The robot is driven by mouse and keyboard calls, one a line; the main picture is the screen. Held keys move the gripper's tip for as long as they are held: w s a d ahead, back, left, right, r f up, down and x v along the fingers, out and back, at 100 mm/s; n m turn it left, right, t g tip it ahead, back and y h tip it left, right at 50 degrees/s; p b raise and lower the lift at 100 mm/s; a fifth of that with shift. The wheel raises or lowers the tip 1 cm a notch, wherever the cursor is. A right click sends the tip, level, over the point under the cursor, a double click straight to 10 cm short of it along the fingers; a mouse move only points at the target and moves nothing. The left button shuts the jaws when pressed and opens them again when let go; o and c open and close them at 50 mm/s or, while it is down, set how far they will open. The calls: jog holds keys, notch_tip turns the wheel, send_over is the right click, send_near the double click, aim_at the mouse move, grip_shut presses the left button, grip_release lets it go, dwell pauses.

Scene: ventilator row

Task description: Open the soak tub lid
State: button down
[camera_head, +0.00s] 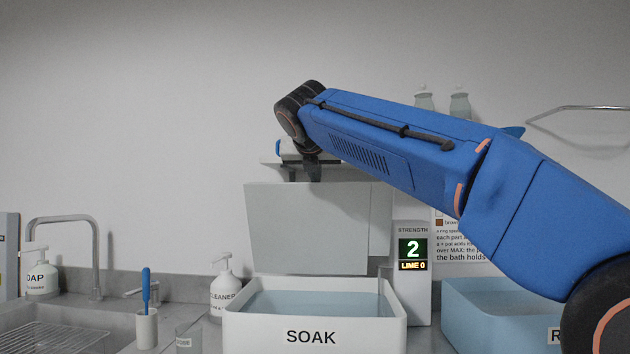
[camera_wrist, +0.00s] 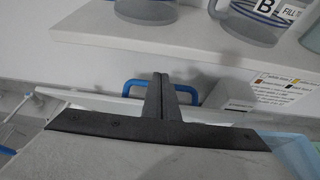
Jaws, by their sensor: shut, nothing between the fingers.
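The soak tub (camera_head: 311,337) is a white basin labelled SOAK, with pale blue liquid showing inside. Its light grey lid (camera_head: 300,225) stands raised, close to upright, at the back of the tub.
A shelf (camera_wrist: 90,25) with clear containers is close above the gripper. A strength display (camera_head: 412,250) stands right of the lid, and a blue tub (camera_head: 500,310) is further right. A cleaner bottle (camera_head: 224,290), a cup with a blue brush (camera_head: 147,325) and a sink (camera_head: 60,330) are left.

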jog(key=w, duration=0.2)
jog(key=w+r, duration=0.1)
jog(key=shift+w+d, duration=0.1)
jog(key=shift+w, duration=0.3)
jog(key=v, duration=1.7)
jog(key=shift+s, duration=0.2)
